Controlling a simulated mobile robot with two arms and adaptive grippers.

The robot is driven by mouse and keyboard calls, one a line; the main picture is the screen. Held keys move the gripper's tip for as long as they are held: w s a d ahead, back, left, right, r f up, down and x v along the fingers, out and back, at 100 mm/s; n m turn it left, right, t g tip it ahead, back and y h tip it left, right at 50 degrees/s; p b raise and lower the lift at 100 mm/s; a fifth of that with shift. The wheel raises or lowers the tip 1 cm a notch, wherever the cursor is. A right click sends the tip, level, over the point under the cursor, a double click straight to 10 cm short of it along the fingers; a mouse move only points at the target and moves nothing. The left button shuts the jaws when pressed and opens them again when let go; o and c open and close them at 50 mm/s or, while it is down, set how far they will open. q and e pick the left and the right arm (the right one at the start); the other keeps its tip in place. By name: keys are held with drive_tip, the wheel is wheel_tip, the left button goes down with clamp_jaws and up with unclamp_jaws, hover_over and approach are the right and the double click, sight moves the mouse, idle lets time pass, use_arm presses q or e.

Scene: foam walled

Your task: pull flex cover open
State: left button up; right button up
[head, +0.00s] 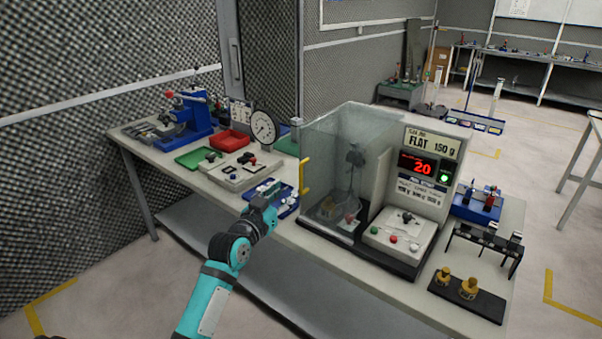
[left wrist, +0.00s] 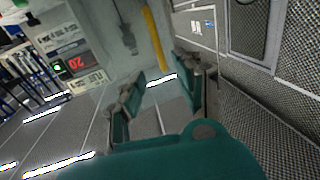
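The flex tester (head: 405,240) stands on the bench with a clear box-shaped cover (head: 335,150) at its left side. A yellow vertical handle (head: 304,177) is on the cover's left front edge. The cover looks closed. My left gripper (head: 274,191) is in front of the bench, left of the handle and a little lower, apart from it in the head view. In the left wrist view, the two fingers (left wrist: 154,84) are spread with nothing between them. The yellow handle (left wrist: 153,40) shows beyond the fingertips, between the two fingers in the picture. My right gripper is not in view.
Left on the bench (head: 190,185) are a blue press (head: 186,117), a dial gauge (head: 263,128), a red tray (head: 231,141) and a blue tray (head: 285,207). A dark rack (head: 484,245) stands at the right. The floor in front is clear.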

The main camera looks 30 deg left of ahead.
sight(300, 176)
use_arm(q)
drive_tip(key=w, duration=0.6)
drive_tip(key=w+a+p, duration=0.1)
drive_tip(key=w, duration=0.3)
drive_tip(key=shift+a, duration=0.1)
drive_tip(key=shift+s, duration=0.1)
clamp_jaws()
